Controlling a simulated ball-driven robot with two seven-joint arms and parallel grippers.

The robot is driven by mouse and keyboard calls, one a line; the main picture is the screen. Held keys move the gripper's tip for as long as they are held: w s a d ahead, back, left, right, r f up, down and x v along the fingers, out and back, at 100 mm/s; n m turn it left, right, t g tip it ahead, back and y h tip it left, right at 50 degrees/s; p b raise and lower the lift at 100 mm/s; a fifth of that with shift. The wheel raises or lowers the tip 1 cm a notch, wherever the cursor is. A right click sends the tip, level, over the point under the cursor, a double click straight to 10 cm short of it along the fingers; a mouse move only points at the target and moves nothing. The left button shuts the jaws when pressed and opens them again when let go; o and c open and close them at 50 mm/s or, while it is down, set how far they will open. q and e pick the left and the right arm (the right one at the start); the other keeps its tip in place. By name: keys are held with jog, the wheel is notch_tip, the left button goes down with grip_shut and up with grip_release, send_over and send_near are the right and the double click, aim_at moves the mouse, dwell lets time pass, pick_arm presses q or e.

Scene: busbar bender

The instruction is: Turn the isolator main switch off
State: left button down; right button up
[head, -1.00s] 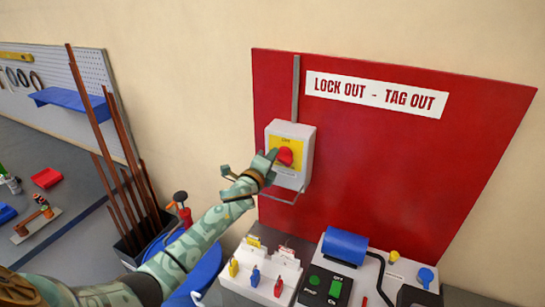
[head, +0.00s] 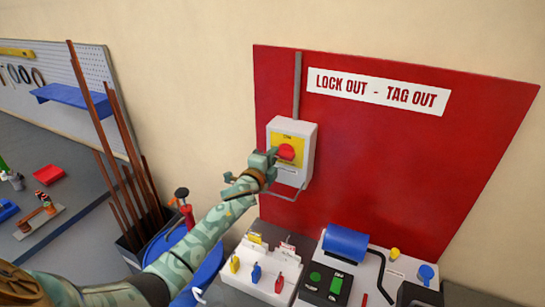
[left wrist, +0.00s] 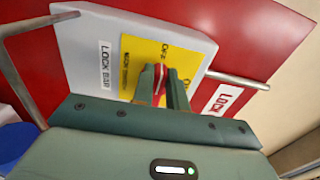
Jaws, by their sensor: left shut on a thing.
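The isolator main switch (head: 306,147) is a light grey box with a yellow plate and a red knob (head: 286,153), mounted on a red board. My left gripper (head: 274,158) reaches it from the lower left. In the left wrist view its two fingers are closed on the red knob (left wrist: 159,82), one on each side of the grip. The fingers hide part of the knob and part of the yellow plate (left wrist: 145,55), so I cannot read the knob's position for sure. My right gripper is not in view.
A metal bar (head: 290,195) loops below the switch box, and a conduit (head: 297,88) runs up from it. Below stand a white rack (head: 262,266) with coloured tags and a black control box (head: 325,285) with green buttons. Brown bars (head: 100,110) stand upright at the left.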

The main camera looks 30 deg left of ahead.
pick_arm(q)
jog(key=shift+f, duration=0.1)
jog(key=c, duration=1.4)
grip_release()
jog(key=shift+s, duration=0.1)
jog(key=s, duration=1.6)
jog(key=shift+d+b, duration=0.35)
jog(key=shift+d, duration=0.05)
jog(key=shift+s, duration=0.1)
